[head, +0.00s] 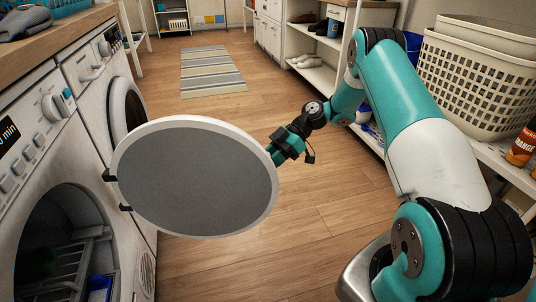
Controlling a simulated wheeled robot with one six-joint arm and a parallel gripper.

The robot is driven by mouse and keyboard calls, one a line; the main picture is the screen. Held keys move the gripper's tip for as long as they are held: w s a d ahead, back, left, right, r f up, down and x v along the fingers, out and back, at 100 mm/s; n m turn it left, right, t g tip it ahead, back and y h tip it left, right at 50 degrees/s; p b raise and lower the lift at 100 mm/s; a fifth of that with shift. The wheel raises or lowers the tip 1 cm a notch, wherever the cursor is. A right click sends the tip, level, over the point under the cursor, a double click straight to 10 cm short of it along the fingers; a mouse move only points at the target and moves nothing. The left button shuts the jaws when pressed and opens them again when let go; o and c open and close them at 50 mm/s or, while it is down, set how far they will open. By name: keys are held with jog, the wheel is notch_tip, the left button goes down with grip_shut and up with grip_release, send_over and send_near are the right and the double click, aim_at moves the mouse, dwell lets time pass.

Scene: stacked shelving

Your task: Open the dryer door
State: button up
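The round door (195,180) of the nearest front-loading machine (50,145) stands swung wide open, out over the floor. It has a pale rim and a grey face, with dark hinges at its left edge. The machine's dark opening (60,235) is exposed at the lower left. My gripper (279,156) is at the door's right rim, partly behind it. I cannot tell whether it touches the rim. Its fingertips are too small and hidden to show whether they are open or shut.
A second machine with a closed round door (125,108) stands beyond. A striped rug (212,72) lies on the clear wooden floor (300,225). On the right, a shelf holds beige baskets (475,80) and an orange-labelled jar (522,148), close to my arm.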

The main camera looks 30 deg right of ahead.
notch_tip(320, 180, up, 17)
jog(key=s+a+n+y+p, duration=0.1)
jog(key=n+y+p, duration=0.1)
jog(key=p, duration=0.7)
jog(key=shift+a+f, duration=0.15)
jog(key=shift+a, duration=0.25)
